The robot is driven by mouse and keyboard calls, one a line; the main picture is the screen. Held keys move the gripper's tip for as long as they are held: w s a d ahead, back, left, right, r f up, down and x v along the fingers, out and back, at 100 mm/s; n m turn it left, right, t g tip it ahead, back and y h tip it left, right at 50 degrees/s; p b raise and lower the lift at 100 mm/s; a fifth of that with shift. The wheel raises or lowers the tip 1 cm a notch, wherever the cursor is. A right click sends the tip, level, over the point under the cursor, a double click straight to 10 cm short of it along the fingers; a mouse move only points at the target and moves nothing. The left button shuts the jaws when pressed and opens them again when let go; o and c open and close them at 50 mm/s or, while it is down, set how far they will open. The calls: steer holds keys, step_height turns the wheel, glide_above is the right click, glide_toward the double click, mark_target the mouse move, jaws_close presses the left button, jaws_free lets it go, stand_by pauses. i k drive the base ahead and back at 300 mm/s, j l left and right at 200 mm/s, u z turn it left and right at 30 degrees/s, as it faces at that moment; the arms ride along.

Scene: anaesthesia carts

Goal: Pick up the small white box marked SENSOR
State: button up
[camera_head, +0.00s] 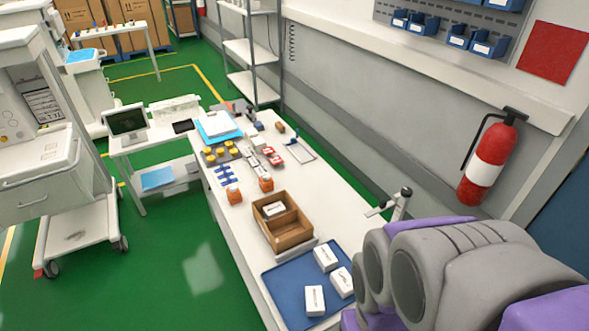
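Three small white boxes with dark print lie on the blue tray (276,281) at the near end of the white bench: one at the back (326,258), one at the right (341,282) and one at the front left (315,300). Another white box (273,209) lies in the far compartment of the open wooden box (289,241), just beyond the tray. The print is too small to read, so I cannot tell which is marked SENSOR. My grey and purple arm fills the lower right, beside the tray; my gripper does not show.
A small pale and dark device (401,201) shows beside my arm. Orange bottles (266,183), yellow-capped items (221,152) and red-and-white packs (276,158) stand farther along the bench. A fire extinguisher (490,160) hangs on the right wall. The green floor (190,260) is clear left of the bench.

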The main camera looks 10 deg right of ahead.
mark_target(315, 307)
steer(key=k+j+z, duration=0.15)
steer(key=j, duration=0.3)
steer(key=k+j+z, duration=0.1)
steer(key=j, duration=0.4)
steer(key=k+j+z, duration=0.15)
steer(key=k+j, duration=0.15)
steer(key=k+j+z, duration=0.1)
steer(key=k+j, duration=0.15)
steer(key=j, duration=0.25)
